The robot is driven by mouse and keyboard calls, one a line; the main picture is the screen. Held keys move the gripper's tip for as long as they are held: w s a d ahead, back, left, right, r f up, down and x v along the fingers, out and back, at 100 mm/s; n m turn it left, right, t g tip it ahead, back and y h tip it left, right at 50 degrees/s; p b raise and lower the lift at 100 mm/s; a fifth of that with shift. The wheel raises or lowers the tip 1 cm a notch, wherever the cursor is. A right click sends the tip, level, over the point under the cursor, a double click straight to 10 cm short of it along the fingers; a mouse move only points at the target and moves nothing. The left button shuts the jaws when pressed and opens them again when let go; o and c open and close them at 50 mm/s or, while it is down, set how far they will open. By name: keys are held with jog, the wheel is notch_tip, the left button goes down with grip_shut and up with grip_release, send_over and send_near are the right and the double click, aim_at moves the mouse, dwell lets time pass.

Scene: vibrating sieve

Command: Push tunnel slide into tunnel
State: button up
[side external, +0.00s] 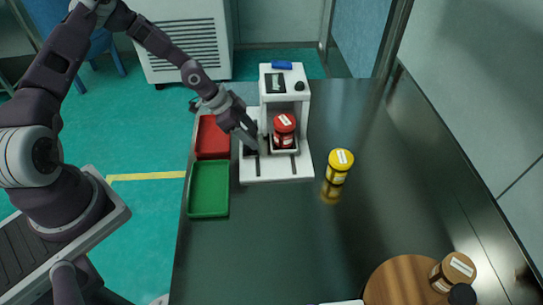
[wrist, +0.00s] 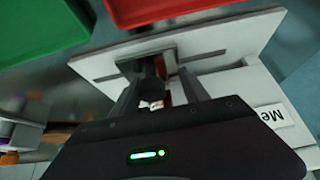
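The white machine (side external: 304,100) stands at the back of the dark table, with an opening under its head; I take this opening as the tunnel. A red-lidded jar (side external: 284,124) stands upright in a white holder (side external: 285,152) at the front of the opening, probably the tunnel slide. My gripper (side external: 258,147) is low over the left part of the machine's white base (side external: 262,177), left of the jar. In the wrist view my gripper (wrist: 158,75) has its fingers at a dark grey piece (wrist: 146,54) on the white base. Whether they grip it is unclear.
A red tray (side external: 212,138) and a green tray (side external: 208,190) lie left of the machine, near the table edge. A yellow-lidded jar (side external: 339,166) stands to the right. A round wooden board (side external: 396,284) with jars is at the front right. The table's middle is clear.

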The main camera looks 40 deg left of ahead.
jog(key=shift+w+a, duration=2.4)
jog(key=o, duration=1.1)
jog(key=v, duration=0.9)
jog(key=shift+s+d+r, duration=0.1)
jog(key=shift+r, duration=0.05)
